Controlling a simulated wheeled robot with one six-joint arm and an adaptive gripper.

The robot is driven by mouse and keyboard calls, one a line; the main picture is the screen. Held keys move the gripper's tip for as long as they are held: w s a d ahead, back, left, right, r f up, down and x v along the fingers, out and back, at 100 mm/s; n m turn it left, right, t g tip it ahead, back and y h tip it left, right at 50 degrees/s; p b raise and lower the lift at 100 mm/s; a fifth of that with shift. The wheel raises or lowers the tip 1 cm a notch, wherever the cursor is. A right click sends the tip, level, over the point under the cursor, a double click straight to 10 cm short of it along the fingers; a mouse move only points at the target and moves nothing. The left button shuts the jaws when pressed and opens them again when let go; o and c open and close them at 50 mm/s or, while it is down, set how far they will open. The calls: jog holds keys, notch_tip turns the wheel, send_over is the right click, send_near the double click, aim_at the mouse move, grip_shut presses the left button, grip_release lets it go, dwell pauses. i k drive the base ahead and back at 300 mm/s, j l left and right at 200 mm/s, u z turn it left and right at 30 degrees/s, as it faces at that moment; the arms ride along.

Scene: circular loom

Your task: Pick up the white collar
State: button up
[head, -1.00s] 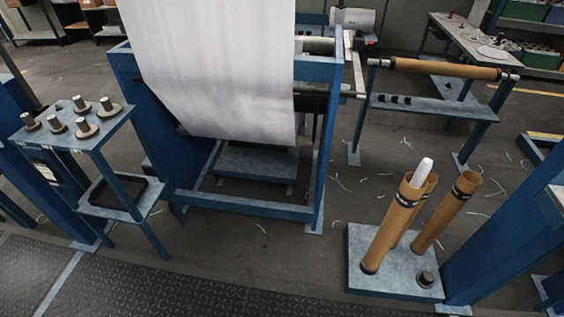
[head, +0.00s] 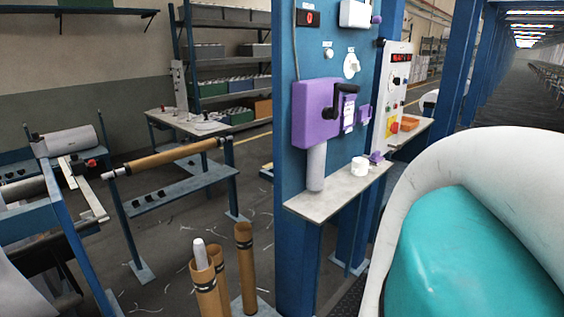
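A small white round piece that looks like the white collar (head: 359,166) stands on the narrow grey shelf (head: 322,197) fixed to a blue post. It is small in the picture, and I cannot tell whether it has a hole through it. Another white round part (head: 351,65) is mounted higher on the same post. My gripper is not in view. A large white and turquoise link of my arm fills the lower right, very close to the camera.
The blue post (head: 285,110) carries a purple box (head: 315,113) with a black handle and a grey cylinder below it. Cardboard tubes (head: 245,268) stand at the lower middle. A rack with a brown roll (head: 172,156) is at left. A control panel is behind the shelf.

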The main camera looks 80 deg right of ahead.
aim_at(361, 166)
jog(key=z, duration=2.4)
